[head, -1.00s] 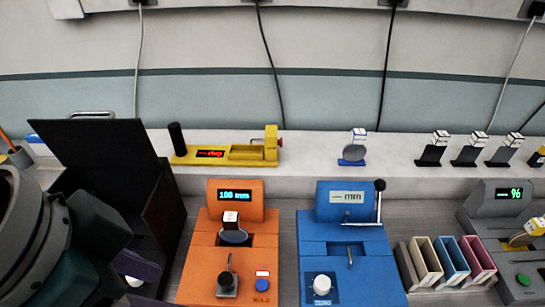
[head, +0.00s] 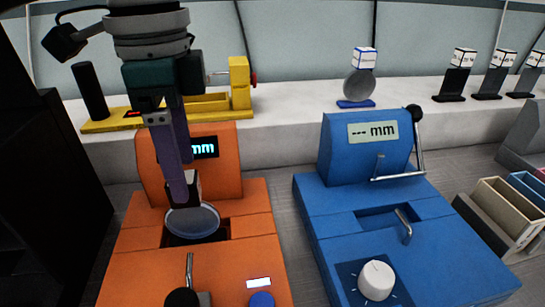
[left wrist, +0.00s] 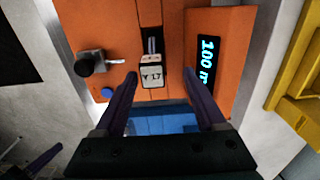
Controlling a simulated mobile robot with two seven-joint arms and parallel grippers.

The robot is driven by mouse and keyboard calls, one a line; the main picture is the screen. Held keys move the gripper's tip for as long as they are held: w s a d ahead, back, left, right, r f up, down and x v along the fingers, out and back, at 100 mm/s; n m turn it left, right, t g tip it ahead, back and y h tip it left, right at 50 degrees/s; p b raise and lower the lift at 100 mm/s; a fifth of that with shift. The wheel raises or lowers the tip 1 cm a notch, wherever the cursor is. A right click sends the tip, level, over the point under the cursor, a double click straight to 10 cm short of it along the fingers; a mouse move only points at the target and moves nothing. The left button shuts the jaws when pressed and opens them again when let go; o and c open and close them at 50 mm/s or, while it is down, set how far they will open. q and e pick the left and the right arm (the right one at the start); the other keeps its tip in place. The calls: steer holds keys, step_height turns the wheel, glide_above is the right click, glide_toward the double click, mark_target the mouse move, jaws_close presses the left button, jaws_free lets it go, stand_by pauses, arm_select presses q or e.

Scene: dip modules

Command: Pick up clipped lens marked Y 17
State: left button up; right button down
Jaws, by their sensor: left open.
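The clipped lens sits in the recess of the orange machine (head: 255,245). Its round glass (head: 193,221) shows below my left gripper in the head view, and the gripper hides most of its clip block. In the left wrist view the block marked Y 17 (left wrist: 151,78) stands between my two fingers, a little beyond their tips. My left gripper (head: 183,200) points down over the lens with its fingers apart; it also shows in the left wrist view (left wrist: 160,76). No contact with the block is visible.
A blue machine (head: 340,230) with a lever stands to the right. A yellow device (head: 210,102) and a lens on a blue stand (head: 358,85) are on the back ledge. A dark open case (head: 50,190) is at the left. Coloured slots (head: 510,208) are at the right.

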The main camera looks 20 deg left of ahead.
arm_select(q)
glide_above(198, 237)
steer(key=f, duration=0.6)
steer(key=shift+w+a+f, duration=0.1)
steer(key=shift+a+f, duration=0.1)
steer(key=shift+f, duration=0.2)
steer(key=shift+f+b, duration=0.3)
steer(key=shift+f, duration=0.25)
jaws_close()
